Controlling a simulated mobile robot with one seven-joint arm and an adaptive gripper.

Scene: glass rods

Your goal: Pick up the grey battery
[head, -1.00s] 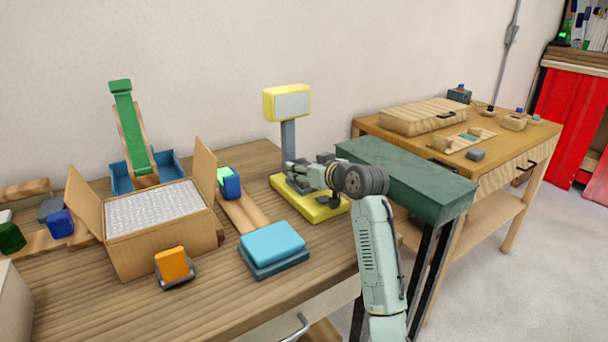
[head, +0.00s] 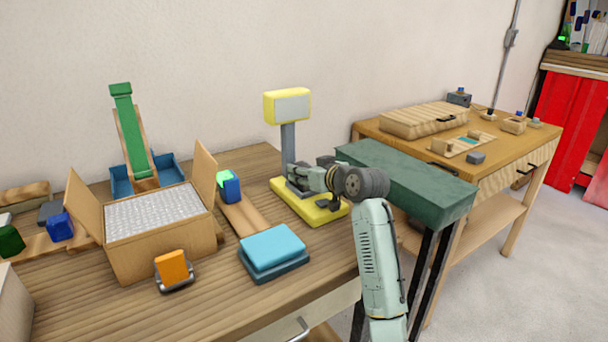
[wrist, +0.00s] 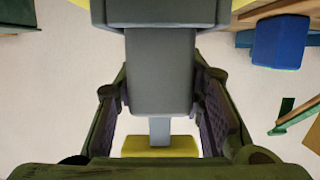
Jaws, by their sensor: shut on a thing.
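The grey battery (wrist: 160,72) is a plain grey block in the middle of the wrist view, between my two fingers, which meet its sides. My gripper (head: 298,176) is shut on it, over the plate of the yellow scale (head: 310,213) in the head view. In the head view the battery is mostly hidden by my gripper and hard to tell from it. I cannot tell whether it is clear of the scale. The scale's post and yellow display (wrist: 160,146) show beyond the battery in the wrist view.
A wooden board with a blue block (head: 230,189) lies left of the scale. A blue stack (head: 273,248) is in front, and an open carton (head: 160,245) stands further left. A dark green bench (head: 410,182) is close on the right, under my arm.

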